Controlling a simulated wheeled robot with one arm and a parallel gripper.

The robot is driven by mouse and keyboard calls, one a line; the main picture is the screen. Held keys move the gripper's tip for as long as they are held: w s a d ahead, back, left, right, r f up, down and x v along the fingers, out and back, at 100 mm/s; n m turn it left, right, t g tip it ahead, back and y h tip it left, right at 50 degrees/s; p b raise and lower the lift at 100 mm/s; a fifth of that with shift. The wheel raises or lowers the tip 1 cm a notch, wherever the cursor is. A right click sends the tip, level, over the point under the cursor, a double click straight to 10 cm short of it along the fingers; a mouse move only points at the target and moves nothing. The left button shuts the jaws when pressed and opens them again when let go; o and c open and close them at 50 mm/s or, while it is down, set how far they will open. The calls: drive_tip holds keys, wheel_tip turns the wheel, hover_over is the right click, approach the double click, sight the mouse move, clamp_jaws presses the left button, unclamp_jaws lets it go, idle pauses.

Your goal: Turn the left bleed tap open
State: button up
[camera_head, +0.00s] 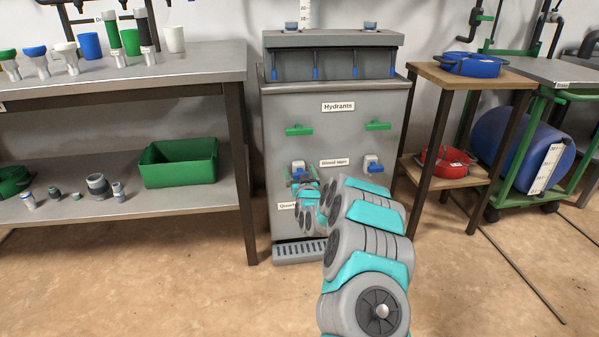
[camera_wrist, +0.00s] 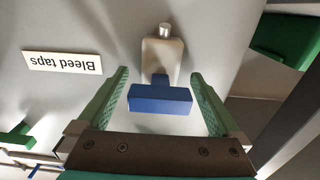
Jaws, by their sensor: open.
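The left bleed tap (camera_head: 298,168) is on the front of the grey cabinet, left of the "Bleed taps" label (camera_head: 334,162). In the wrist view, which is upside down, it has a pale body and a blue T-shaped handle (camera_wrist: 160,99). My gripper (camera_wrist: 158,76) is open, with one green finger on each side of the handle. A gap shows between each finger and the handle, so neither appears to touch it. In the head view my gripper (camera_head: 302,179) is at this tap and my arm partly hides it. The right bleed tap (camera_head: 372,164) stands apart.
Green hydrant handles (camera_head: 299,130) stick out above the bleed taps. A workbench (camera_head: 180,68) with a green bin (camera_head: 180,163) on its lower shelf stands close on the left. A wooden side table (camera_head: 456,80) stands on the right. A drain grate (camera_head: 299,251) is below.

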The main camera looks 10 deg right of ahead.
drive_tip(key=shift+w, duration=0.1)
drive_tip(key=c, duration=1.4)
